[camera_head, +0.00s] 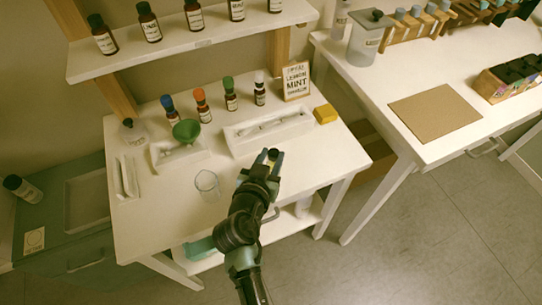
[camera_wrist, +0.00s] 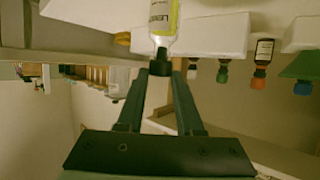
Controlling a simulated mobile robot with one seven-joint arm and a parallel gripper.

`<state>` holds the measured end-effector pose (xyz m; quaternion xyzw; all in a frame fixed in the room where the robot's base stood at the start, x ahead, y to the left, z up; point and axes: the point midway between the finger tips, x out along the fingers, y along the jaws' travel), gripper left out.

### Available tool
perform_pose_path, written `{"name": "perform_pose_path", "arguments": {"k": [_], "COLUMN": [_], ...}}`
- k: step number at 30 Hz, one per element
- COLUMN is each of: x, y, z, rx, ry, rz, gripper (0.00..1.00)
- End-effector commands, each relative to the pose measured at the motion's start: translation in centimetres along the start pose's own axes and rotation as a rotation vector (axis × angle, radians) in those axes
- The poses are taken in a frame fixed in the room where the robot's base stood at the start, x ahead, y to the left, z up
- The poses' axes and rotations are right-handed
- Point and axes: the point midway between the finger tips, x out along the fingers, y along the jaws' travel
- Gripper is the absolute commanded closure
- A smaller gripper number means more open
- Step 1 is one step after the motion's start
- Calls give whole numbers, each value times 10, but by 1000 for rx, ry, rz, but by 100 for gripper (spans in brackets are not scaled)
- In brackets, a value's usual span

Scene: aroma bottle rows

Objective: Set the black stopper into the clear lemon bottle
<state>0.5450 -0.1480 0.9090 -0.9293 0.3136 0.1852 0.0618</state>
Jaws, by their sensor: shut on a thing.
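My gripper (camera_head: 268,157) is shut on the black stopper (camera_head: 273,153), above the front right part of the white table. In the wrist view, which is upside down, the stopper (camera_wrist: 160,65) sits between the fingertips (camera_wrist: 160,74). The clear lemon bottle (camera_wrist: 163,20) shows there, with yellow liquid and a pale label. Its neck lines up with the stopper. The stopper is at or very close to the mouth; I cannot tell whether it is seated. In the head view I cannot make out this bottle; my gripper probably hides it.
Small dark bottles with coloured caps (camera_head: 201,104) stand along the table's back. A glass beaker (camera_head: 207,182) stands left of my gripper.

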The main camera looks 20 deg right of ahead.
Motion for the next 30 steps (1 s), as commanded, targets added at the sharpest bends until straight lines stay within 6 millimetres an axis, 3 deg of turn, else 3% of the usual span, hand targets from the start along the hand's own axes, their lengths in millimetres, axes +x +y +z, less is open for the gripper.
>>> {"name": "perform_pose_path", "arguments": {"k": [3, 4, 9, 20, 26, 30], "x": [1, 1, 1, -2, -27, -56], "y": [0, 0, 0, 0, 0, 0], "z": [3, 2, 2, 3, 3, 4], "rx": [0, 0, 0, -1, 0, -1], "ry": [0, 1, 0, -1, 0, 0], "rz": [0, 0, 0, -1, -2, -3], "gripper": [100, 59, 30, 30, 30, 30]}}
